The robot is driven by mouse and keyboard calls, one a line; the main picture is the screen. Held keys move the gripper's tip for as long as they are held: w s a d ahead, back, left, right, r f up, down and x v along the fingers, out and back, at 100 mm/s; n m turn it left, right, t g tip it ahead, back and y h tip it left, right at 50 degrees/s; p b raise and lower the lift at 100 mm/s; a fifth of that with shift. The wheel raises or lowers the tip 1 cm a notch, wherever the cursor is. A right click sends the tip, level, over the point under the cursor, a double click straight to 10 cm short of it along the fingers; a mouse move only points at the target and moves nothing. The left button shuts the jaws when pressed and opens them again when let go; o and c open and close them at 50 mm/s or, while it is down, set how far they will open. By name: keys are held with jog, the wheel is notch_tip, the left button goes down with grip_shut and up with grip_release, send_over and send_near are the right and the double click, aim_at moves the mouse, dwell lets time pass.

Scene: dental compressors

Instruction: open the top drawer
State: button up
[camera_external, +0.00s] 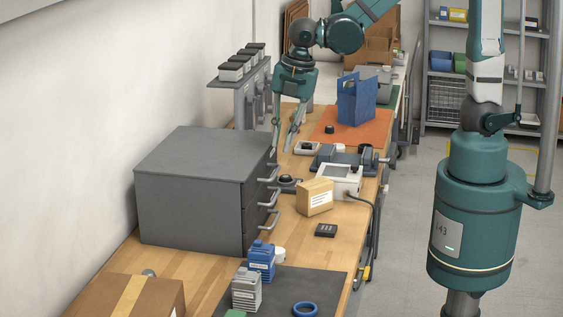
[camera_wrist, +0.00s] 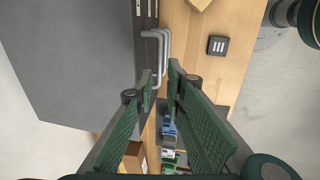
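The grey drawer cabinet (camera_external: 205,180) stands on the wooden bench, with its drawer fronts facing right. Several bar handles stick out of the fronts, stacked one above another. The top drawer's handle (camera_external: 270,173) is near the cabinet's upper far corner. In the wrist view, the grey cabinet top (camera_wrist: 75,60) fills the left, and the handles (camera_wrist: 157,38) show at its edge. My gripper (camera_external: 282,149) points down just beyond the handles, fingers apart. In the wrist view, my gripper (camera_wrist: 161,76) has a handle bar in line with its gap; I cannot tell whether they touch.
A cardboard box (camera_external: 315,196), a white device (camera_external: 340,180) and a black block (camera_external: 326,230) stand right of the drawers. Blue (camera_external: 261,260) and grey (camera_external: 246,290) parts sit nearer the camera. A blue holder (camera_external: 356,100) stands on an orange mat behind.

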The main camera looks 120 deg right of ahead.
aim_at(276, 171)
jog(key=shift+d, duration=0.2)
jog(key=shift+f, duration=0.2)
jog(key=shift+w+d+f, duration=0.15)
jog(key=shift+f, duration=1.05)
jog(key=shift+w+d+f, duration=0.15)
jog(key=shift+d+f, duration=0.05)
jog(key=shift+f, duration=1.05)
jog(key=shift+w+d+f, duration=0.15)
jog(key=shift+f, duration=1.05)
grip_shut()
